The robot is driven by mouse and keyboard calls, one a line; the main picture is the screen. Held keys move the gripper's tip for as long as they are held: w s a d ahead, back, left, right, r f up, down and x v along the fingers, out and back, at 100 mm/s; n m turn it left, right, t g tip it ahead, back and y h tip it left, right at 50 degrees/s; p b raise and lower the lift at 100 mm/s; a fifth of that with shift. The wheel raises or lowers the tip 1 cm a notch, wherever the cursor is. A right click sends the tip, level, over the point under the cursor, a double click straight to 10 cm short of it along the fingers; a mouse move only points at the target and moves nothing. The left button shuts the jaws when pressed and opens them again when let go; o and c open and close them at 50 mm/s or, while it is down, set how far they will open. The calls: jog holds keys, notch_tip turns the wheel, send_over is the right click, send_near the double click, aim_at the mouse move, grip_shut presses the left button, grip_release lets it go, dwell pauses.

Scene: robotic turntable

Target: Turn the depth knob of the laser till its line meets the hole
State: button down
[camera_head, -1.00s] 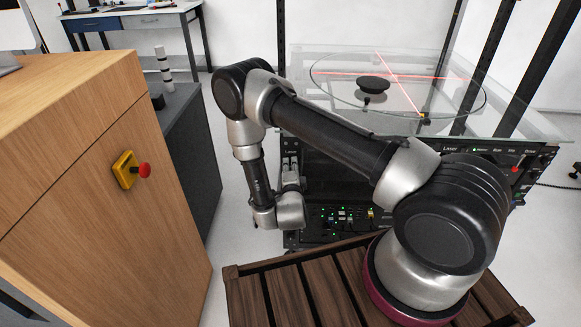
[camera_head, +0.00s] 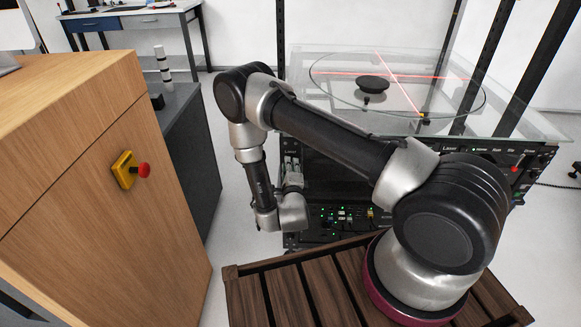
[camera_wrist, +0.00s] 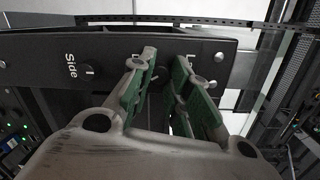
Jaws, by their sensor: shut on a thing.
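In the wrist view my gripper (camera_wrist: 166,62) has its green-padded fingers closed around a dark knob (camera_wrist: 159,80) on the black panel (camera_wrist: 110,48). The knob's label is mostly covered by a finger. In the head view the gripper is hidden behind my wrist. Red laser lines (camera_head: 412,100) cross on the glass turntable (camera_head: 330,88), one running left to right and one slanting front to back. A black disc on a short stem (camera_head: 372,83) stands close to where they cross. I cannot make out the hole.
A wooden cabinet (camera_head: 85,170) with a red button (camera_head: 145,170) stands at the left. Black rack posts (camera_head: 492,60) rise at the right.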

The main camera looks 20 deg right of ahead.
jog(key=c, duration=1.3)
grip_release()
jog(key=shift+s, duration=0.15)
jog(key=v, duration=1.1)
jog(key=shift+s, duration=0.35)
